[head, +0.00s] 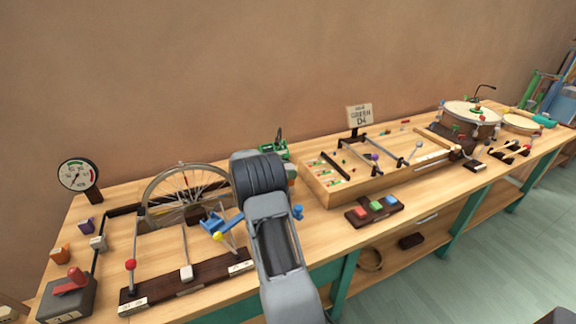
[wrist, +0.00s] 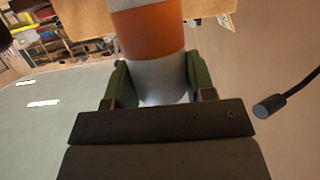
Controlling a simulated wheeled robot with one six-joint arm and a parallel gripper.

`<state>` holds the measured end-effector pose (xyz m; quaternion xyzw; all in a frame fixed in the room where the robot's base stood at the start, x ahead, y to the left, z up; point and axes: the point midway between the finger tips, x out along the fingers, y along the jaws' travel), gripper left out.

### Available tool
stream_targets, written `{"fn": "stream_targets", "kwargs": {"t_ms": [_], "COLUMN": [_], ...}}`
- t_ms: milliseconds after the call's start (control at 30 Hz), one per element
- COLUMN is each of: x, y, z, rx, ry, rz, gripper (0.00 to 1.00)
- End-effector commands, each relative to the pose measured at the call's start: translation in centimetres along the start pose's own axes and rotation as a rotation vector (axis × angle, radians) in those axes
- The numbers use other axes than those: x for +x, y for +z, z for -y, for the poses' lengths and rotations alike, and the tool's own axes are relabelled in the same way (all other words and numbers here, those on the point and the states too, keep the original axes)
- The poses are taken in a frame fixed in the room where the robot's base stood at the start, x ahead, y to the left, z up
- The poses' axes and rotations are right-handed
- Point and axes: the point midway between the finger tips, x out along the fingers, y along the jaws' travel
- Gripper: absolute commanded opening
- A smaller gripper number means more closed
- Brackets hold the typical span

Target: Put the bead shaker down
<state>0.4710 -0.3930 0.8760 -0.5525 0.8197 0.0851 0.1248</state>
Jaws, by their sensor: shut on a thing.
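The bead shaker (wrist: 150,42) is a cylinder with an orange band between pale grey-white bands. It fills the upper middle of the wrist view, and its far end is cut off by the frame. My gripper (wrist: 160,82) is shut on it, with a green finger pad on each side. In the head view my arm covers the gripper and most or all of the shaker, so I cannot tell its height above the bench there.
The long wooden workbench (head: 331,229) holds a spoked wheel (head: 161,192) left, a shallow wooden box (head: 345,194) centre, a dark block with coloured keys (head: 374,211) in front, and a drum (head: 470,112) far right. Bare wood shows between the arm and the dark block.

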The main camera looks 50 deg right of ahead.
Motion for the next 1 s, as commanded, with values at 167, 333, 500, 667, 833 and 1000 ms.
{"fn": "stream_targets", "kwargs": {"t_ms": [167,333,500,667,833,1000], "x": [0.08,0.10,0.10,0.13,0.18,0.24], "y": [0.37,0.43,0.43,0.49,0.66,0.89], "z": [0.02,0.03,0.02,0.02,0.02,0.02], "rx": [0.001,0.001,0.001,0.001,0.001,0.001], "ry": [-0.002,-0.002,-0.002,-0.001,-0.001,-0.001], "rz": [-0.001,0.000,0.000,0.000,0.000,0.000], "gripper": [0.20,0.20,0.20,0.20,0.20,0.20]}}
